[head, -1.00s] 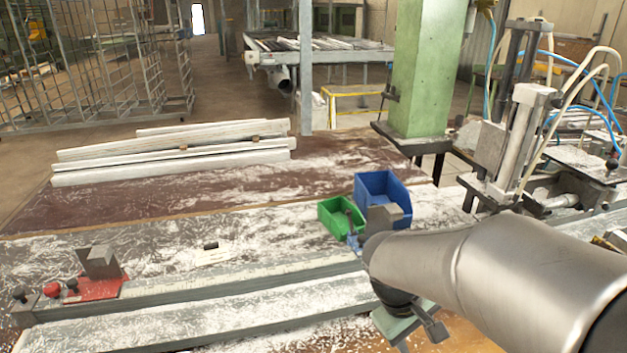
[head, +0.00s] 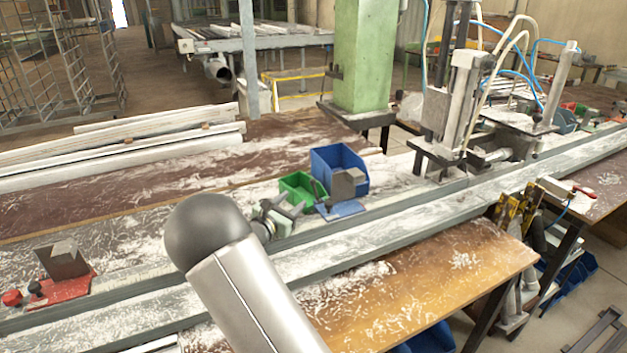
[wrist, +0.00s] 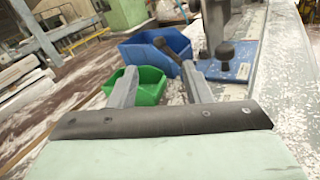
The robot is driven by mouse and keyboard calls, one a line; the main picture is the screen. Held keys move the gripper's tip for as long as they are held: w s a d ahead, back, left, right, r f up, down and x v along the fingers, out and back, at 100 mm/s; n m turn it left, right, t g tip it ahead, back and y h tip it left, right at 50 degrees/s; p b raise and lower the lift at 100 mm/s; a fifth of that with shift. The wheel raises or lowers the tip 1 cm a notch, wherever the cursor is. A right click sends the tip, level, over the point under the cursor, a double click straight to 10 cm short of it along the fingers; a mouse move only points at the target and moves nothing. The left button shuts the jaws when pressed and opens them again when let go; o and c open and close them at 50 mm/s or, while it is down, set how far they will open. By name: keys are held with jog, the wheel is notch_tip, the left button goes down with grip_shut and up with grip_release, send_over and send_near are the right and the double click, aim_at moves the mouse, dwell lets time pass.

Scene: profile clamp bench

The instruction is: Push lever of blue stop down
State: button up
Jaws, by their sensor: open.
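The blue stop (head: 343,209) is a blue base with a grey block on the bench rail, in front of the blue bin. In the wrist view its blue plate (wrist: 243,67) lies to the right of my gripper. A thin lever with a black ball end (wrist: 160,42) slants up to the left, just beyond the fingertips; its lower end is hidden behind the right finger. A second black knob (wrist: 225,51) stands over the plate. My gripper (wrist: 159,68) is open and empty, its fingers pointing at the stop. In the head view my gripper (head: 290,213) is close left of it.
A green bin (head: 298,187) and a blue bin (head: 338,165) stand right behind the stop. A red stop (head: 65,287) sits at the left of the rail. A pneumatic clamp unit (head: 452,110) stands to the right. The rail between the stops is mostly clear.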

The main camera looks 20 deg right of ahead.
aim_at(311, 184)
jog(key=p+x, duration=0.3)
jog(key=x, duration=1.1)
jog(key=shift+d, duration=0.15)
jog(key=shift+f, duration=0.1)
